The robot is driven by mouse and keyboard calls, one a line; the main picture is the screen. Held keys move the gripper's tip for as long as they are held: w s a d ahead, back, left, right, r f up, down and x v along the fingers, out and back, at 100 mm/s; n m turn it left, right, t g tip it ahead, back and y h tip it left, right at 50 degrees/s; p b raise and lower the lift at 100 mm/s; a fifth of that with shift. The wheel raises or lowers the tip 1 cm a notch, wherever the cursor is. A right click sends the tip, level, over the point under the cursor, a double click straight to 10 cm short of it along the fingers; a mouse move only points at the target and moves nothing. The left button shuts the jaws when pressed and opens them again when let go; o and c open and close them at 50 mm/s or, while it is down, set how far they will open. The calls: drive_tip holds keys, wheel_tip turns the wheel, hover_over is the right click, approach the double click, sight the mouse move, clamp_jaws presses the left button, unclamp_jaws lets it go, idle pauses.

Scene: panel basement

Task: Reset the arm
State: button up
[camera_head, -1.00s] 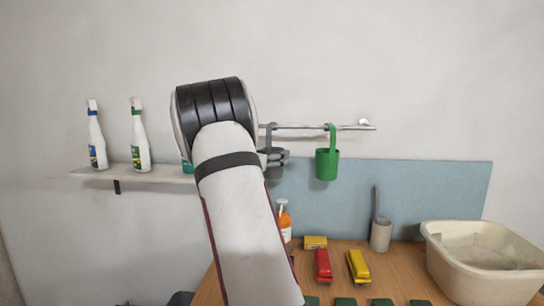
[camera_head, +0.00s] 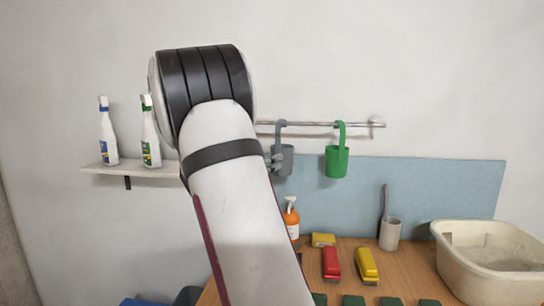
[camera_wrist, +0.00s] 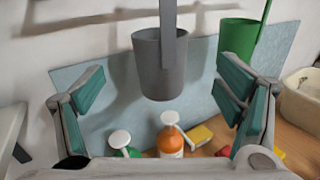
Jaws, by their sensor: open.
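My gripper (camera_wrist: 160,88) is open and empty in the wrist view, its teal-padded fingers spread wide. A grey cup (camera_wrist: 160,72) hangs ahead, appearing between the fingers; I see no contact. In the head view my raised arm covers most of the gripper, and only a small grey part shows beside the arm, close to the grey cup (camera_head: 284,160). The grey cup and a green cup (camera_head: 337,161) hang from a wall rail (camera_head: 310,124). The green cup also shows behind the right finger in the wrist view (camera_wrist: 237,38).
An orange pump bottle (camera_head: 291,222), red block (camera_head: 331,262), yellow block (camera_head: 367,265), brush holder (camera_head: 390,234) and cream basin (camera_head: 458,272) stand on the wooden table (camera_head: 408,268). A wall shelf (camera_head: 135,170) at left holds white bottles (camera_head: 108,135).

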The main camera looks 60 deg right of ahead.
drive_tip(key=shift+a, duration=0.95)
drive_tip(key=s+a+f+m+t+y, duration=0.1)
drive_tip(key=s+a+m+y, duration=0.4)
drive_tip(key=a, duration=1)
drive_tip(key=s+a+f+m+t+y, duration=0.2)
drive_tip(key=s+a+f+m+y, duration=0.2)
drive_tip(key=s+a, duration=0.5)
drive_tip(key=s+a+f+m+t+y, duration=0.2)
drive_tip(key=s+a+m+y, duration=0.5)
drive_tip(key=a, duration=1.3)
drive_tip(key=shift+s+a+f+m+y, duration=0.45)
drive_tip(key=shift+f+y, duration=0.25)
drive_tip(key=shift+y, duration=0.3)
drive_tip(key=shift+d+t, duration=0.15)
drive_tip(key=shift+t, duration=0.15)
